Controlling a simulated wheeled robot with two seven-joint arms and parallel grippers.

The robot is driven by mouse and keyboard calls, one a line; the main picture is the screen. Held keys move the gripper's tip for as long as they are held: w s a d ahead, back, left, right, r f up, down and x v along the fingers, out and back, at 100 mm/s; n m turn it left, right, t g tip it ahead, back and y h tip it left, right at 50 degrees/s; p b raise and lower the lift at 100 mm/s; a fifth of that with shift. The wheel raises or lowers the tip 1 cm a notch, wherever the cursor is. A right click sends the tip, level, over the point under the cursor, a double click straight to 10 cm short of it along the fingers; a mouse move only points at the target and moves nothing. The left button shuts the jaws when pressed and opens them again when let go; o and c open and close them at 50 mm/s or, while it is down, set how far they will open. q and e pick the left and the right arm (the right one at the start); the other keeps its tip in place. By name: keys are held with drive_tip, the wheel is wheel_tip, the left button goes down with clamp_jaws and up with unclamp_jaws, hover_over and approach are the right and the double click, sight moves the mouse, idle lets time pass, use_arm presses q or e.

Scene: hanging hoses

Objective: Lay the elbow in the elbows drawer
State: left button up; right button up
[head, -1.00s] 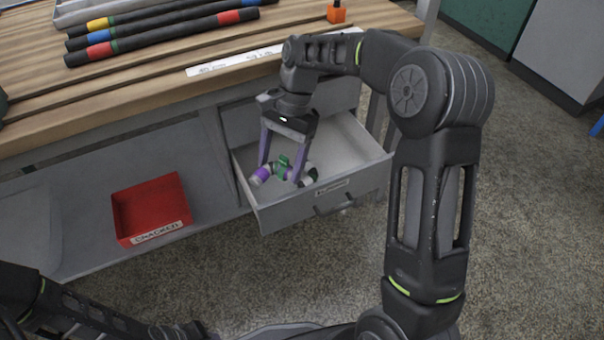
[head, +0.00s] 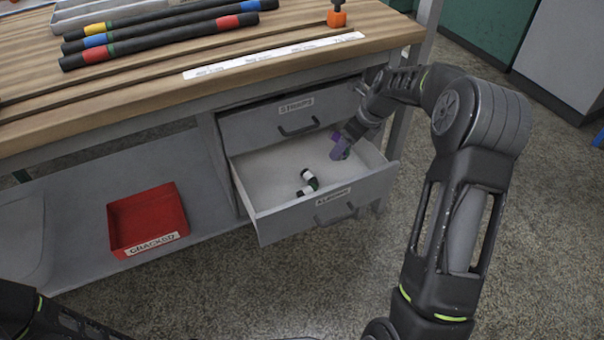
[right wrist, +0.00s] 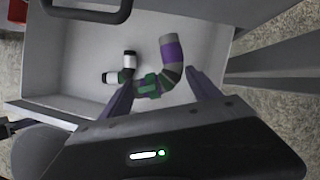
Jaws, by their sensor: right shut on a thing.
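The purple and grey elbow (right wrist: 172,55) with a green middle is between the fingertips of my right gripper (right wrist: 155,88) in the right wrist view. My right gripper (head: 341,149) is shut on it, over the right back part of the open elbows drawer (head: 268,222). In the head view I cannot clearly separate the elbow from the purple fingers. Whether it touches the drawer floor is unclear. A second elbow, black and white with some green (head: 309,181), lies on the drawer floor; it also shows in the right wrist view (right wrist: 128,68). My left gripper is out of view.
A closed drawer (head: 270,128) sits above the open one. A red bin (head: 150,218) labelled CRACKED stands on the shelf to the left. Several hoses with coloured bands (head: 160,40) and an orange item (head: 337,18) are on the bench top. The drawer's left part is free.

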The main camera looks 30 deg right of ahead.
drive_tip(key=shift+d, duration=0.25)
drive_tip(key=b, duration=0.2)
hover_over(339, 174)
drive_tip(key=s, duration=0.2)
drive_tip(key=shift+w+d+f, duration=0.1)
drive_tip(key=shift+w+f, duration=0.05)
drive_tip(key=shift+f, duration=1.1)
drive_tip(key=shift+w+d+f, duration=0.1)
drive_tip(key=shift+f, duration=1.15)
wheel_tip(339, 174, down, 5)
drive_tip(key=b, duration=0.2)
drive_tip(key=shift+b, duration=0.3)
drive_tip(key=shift+f, duration=0.1)
